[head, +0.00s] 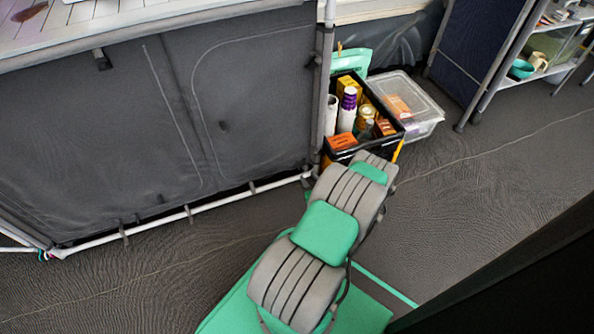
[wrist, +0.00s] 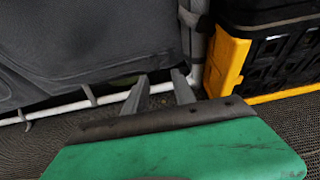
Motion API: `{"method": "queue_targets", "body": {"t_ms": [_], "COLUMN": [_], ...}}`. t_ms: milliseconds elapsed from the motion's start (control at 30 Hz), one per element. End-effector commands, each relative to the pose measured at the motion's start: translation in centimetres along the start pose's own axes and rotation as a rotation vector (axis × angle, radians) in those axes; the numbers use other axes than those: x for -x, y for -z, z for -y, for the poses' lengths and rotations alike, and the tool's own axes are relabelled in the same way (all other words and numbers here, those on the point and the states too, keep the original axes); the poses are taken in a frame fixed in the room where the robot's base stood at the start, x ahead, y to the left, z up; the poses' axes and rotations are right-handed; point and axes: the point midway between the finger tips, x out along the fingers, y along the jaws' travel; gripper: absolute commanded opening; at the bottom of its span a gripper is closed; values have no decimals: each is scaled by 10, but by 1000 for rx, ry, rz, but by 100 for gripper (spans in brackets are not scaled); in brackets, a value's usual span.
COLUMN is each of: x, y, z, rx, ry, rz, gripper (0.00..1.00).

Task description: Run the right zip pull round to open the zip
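The grey fabric cupboard front (head: 120,120) fills the left of the head view; part of it also shows in the wrist view (wrist: 85,40). A pale zip line (head: 194,75) arches over its right panel, and another pale line (head: 170,105) runs down the left panel.
A black crate (head: 395,125) with yellow edging, full of packets and bottles, stands right of the cupboard, close to my gripper. A clear lidded box (head: 420,105) is behind it. A white bar (head: 180,215) runs along the cupboard's foot. The floor in front is clear.

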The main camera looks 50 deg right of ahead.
Motion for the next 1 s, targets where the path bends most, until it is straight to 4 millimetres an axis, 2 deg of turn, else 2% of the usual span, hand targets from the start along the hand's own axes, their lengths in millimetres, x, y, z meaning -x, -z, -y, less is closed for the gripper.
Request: {"method": "queue_targets", "body": {"t_ms": [33, 200, 333, 633, 1000], "x": [-12, -47, -62, -66, -65], "y": [3, 3, 2, 0, 0], "z": [-4, -8, -7, -5, -4], "rx": [5, 9, 7, 4, 4], "ry": [-9, -14, -11, -8, -7], "rz": [2, 2, 1, 0, 0], "gripper": [32, 32, 32, 32, 2]}}
